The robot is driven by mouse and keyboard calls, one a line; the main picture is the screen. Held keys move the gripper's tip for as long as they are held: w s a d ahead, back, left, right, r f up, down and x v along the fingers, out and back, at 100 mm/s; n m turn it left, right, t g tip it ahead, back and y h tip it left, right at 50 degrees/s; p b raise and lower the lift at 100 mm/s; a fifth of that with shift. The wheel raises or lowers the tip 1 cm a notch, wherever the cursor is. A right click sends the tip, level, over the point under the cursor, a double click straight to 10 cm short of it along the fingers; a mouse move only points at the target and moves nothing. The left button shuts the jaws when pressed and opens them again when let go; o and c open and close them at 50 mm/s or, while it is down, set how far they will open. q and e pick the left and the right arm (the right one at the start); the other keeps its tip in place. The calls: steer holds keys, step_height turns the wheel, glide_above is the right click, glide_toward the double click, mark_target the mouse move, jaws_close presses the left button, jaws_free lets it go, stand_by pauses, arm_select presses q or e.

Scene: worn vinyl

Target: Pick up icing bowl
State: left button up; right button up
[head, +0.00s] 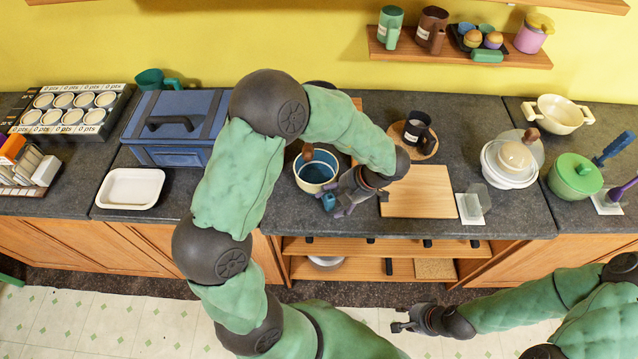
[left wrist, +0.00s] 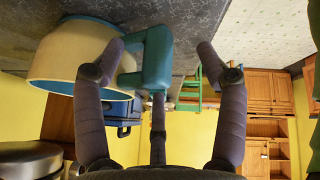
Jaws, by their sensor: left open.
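The icing bowl (head: 301,180), cream outside with a blue inside, stands on the dark counter with a brown-topped utensil in it. In the left wrist view the bowl (left wrist: 62,62) is at the upper left, and its teal handle (left wrist: 156,58) lies between the spread fingers. My left gripper (head: 336,200) is open at the bowl's front right side, around the handle (head: 328,201) and not closed on it. My right gripper (head: 401,318) appears open and empty, low in front of the counter. My left arm hides part of the area behind the bowl.
A wooden board (head: 418,192) lies right of the bowl, with a black mug (head: 417,127) behind it. A blue box (head: 168,140) and white tray (head: 130,188) are to the left. White bowls (head: 508,170) and a green pot (head: 575,178) stand at the right.

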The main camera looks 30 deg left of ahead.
arm_select(q)
steer(key=b+x, duration=0.1)
steer(key=x, duration=0.2)
steer(key=shift+a+f, duration=0.15)
steer(key=shift+f, duration=0.05)
jaws_close()
steer(key=shift+w, duration=0.15)
steer(key=shift+r, duration=0.15)
